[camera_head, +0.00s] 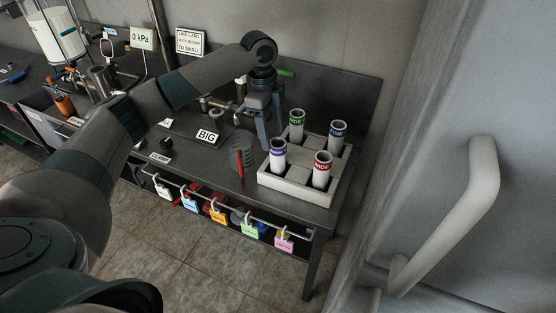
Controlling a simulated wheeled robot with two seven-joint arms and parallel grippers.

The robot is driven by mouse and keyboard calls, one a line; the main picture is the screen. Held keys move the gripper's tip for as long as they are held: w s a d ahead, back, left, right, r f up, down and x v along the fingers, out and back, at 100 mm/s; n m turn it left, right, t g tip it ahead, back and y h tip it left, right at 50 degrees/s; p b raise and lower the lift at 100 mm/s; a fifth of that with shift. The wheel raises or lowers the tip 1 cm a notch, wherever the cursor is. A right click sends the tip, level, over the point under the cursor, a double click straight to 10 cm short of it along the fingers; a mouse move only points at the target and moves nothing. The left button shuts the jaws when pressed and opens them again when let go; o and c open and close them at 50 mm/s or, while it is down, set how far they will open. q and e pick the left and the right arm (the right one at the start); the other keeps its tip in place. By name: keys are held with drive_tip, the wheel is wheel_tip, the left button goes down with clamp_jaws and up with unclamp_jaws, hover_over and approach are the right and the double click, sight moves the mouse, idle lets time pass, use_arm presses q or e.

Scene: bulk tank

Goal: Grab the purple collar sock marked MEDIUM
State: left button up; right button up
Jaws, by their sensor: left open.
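The purple-collar sock (278,155) is a white upright tube with a purple band, in the front left place of a light block holder (295,196). The lettering on its band is too small to read surely. My left gripper (267,138) points down, open and empty, just behind and above the purple-collar sock, apart from it as far as I can tell. Three like socks stand in the same holder: green-collar (296,125) at back left, blue-collar (337,136) at back right, red-collar (321,170) at front right. My right gripper is not in view.
The holder stands at the right end of a dark bench (215,185). A BIG sign (207,136) lies farther left. Coloured tags hang on the front rail. A pale handle (470,195) stands out at right.

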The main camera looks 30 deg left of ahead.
sight(275, 142)
use_arm(q)
drive_tip(key=f, duration=0.2)
drive_tip(key=shift+d+f, duration=0.2)
drive_tip(key=shift+f, duration=0.15)
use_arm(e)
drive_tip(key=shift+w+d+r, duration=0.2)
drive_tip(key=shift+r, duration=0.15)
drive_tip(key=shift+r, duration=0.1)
use_arm(q)
drive_tip(key=shift+d+f+p, duration=0.3)
drive_tip(key=shift+f+p, duration=0.3)
drive_tip(key=shift+p, duration=0.1)
drive_tip(key=f, duration=0.1)
drive_tip(key=f+p, duration=0.1)
drive_tip(key=f, duration=0.1)
drive_tip(key=shift+w+d, duration=0.15)
drive_tip(key=shift+d, duration=0.25)
drive_tip(key=shift+f, duration=0.45)
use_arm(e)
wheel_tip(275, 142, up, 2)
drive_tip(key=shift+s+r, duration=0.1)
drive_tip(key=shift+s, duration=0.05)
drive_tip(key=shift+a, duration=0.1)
